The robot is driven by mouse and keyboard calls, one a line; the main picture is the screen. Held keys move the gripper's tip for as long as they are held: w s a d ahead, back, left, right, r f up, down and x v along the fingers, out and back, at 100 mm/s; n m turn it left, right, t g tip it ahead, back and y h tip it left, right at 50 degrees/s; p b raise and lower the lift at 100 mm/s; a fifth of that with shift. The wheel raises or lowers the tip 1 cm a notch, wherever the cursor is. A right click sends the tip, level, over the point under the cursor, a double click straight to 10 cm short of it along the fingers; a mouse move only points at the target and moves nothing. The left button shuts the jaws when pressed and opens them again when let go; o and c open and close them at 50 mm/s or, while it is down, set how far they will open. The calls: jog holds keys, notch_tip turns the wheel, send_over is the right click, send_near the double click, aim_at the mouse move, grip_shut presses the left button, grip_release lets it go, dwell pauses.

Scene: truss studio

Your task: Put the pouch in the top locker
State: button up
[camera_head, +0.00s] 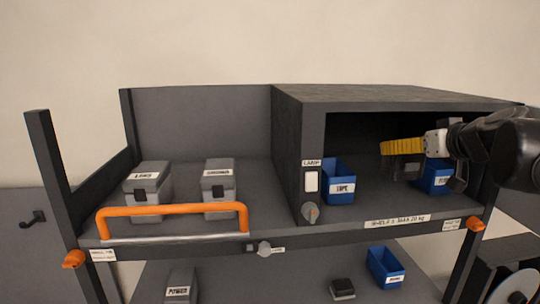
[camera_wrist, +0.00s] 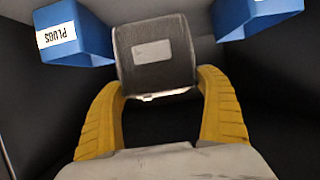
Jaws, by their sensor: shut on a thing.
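The pouch is a dark, rounded soft case with a grey label patch. It shows in the wrist view (camera_wrist: 155,58) between the yellow fingertips of my gripper (camera_wrist: 163,82), which is shut on it. In the head view my gripper (camera_head: 384,149) reaches from the right into the open top locker (camera_head: 398,97), a dark box at the right of the upper shelf. The pouch (camera_head: 403,168) shows dimly below the yellow fingers, inside the locker. I cannot tell whether it touches the locker floor.
Inside the locker, a blue TAPE bin (camera_head: 338,184) stands at left and another blue bin (camera_head: 436,177) at right, near my gripper. Two grey cases (camera_head: 148,184) stand on the open shelf behind an orange rail (camera_head: 172,209). A blue bin (camera_head: 385,267) sits on the lower shelf.

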aim_at(393, 167)
jog(key=shift+w+a+f, duration=0.85)
jog(key=shift+w, duration=0.2)
notch_tip(393, 167, down, 4)
jog(key=shift+w+p, duration=0.1)
jog(key=shift+p, duration=0.6)
jog(key=shift+f, duration=0.15)
jog(key=o, duration=1.2)
